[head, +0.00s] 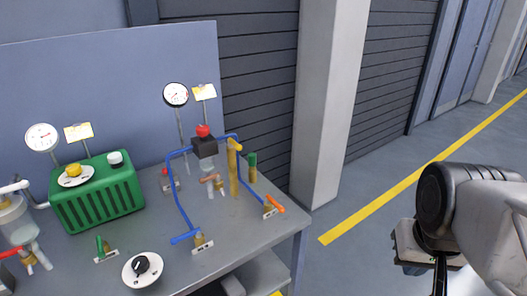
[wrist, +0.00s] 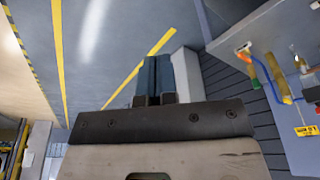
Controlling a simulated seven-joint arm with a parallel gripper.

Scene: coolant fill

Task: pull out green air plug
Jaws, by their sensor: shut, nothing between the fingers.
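A green-capped brass plug (head: 252,166) stands upright near the right side of the grey bench, just right of a taller brass post. Another small green-topped fitting (head: 102,248) stands at the bench's front left; I cannot tell for sure which is the air plug. In the wrist view a green-topped brass piece (wrist: 258,68) shows on the bench at the right. My gripper (wrist: 153,98) is shut and empty. In the head view my gripper (head: 440,272) is at the lower right, off the bench and well apart from both green pieces; its tips are cut off.
The bench (head: 235,225) carries a green ribbed box (head: 97,195), blue piping (head: 181,200), a brass post (head: 234,170), an orange-handled valve (head: 272,207), a black knob (head: 141,267) and gauges (head: 176,95). A pale pillar (head: 330,100) stands behind. Open floor lies right of the bench.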

